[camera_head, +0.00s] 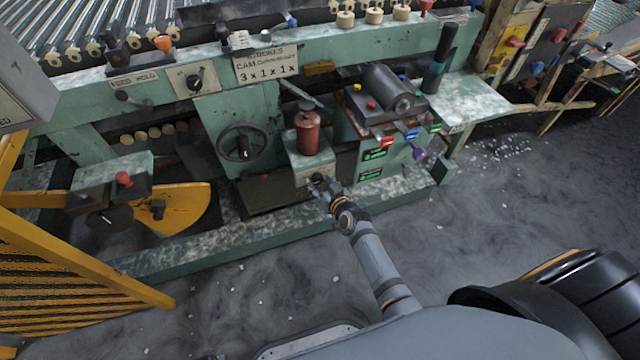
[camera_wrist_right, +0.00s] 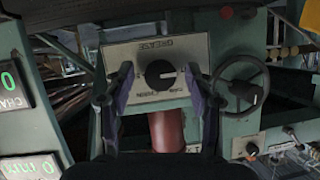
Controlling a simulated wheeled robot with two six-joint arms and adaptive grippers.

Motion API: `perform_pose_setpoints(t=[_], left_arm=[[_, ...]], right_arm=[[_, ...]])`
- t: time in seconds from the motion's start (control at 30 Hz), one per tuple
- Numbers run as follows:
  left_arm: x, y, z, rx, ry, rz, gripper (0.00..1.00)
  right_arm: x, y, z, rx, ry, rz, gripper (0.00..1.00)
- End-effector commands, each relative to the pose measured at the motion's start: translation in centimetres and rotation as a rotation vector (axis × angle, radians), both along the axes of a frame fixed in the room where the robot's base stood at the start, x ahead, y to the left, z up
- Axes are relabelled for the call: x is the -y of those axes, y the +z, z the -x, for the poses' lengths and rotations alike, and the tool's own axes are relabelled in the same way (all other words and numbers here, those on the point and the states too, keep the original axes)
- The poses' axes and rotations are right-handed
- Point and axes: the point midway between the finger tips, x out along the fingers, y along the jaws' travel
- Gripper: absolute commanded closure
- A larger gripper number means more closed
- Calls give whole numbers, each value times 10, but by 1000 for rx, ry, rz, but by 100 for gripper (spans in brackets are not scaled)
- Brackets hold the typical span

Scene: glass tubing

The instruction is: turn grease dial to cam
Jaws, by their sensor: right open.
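The grease dial (camera_wrist_right: 159,74) is a round black knob on a pale plate (camera_wrist_right: 125,54) in the right wrist view. The word GREASE appears upside down above it. Its white mark points to the right in that view; the smaller lettering below is too small to read surely. My right gripper (camera_wrist_right: 160,92) is open, with one purple-grey finger on each side of the dial and gaps between. In the head view my right gripper (camera_head: 321,184) is at the front of the green box under the red cylinder and hides the dial. My left gripper is not in view.
The red cylinder (camera_head: 308,134) stands on the green box above the dial. A handwheel (camera_head: 242,146) is to its left. A yellow guard (camera_head: 70,270) stands at left. Open floor lies in front.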

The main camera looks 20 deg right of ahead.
Motion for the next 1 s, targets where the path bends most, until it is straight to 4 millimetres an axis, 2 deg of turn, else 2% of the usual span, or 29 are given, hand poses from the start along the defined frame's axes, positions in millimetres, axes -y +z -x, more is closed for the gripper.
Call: perform_pose_setpoints(t=[0.27, 0.7, 0.93, 1.0], left_arm=[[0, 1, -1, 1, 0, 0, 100], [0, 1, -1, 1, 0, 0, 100], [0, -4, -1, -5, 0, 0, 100], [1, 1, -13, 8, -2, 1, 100]], right_arm=[[0, -1, -3, 0, 0, 0, 44], [0, -1, -3, 0, 0, 0, 98], [0, -3, -3, 0, 0, -24, 98], [0, -4, -3, -1, 0, -47, 98]])
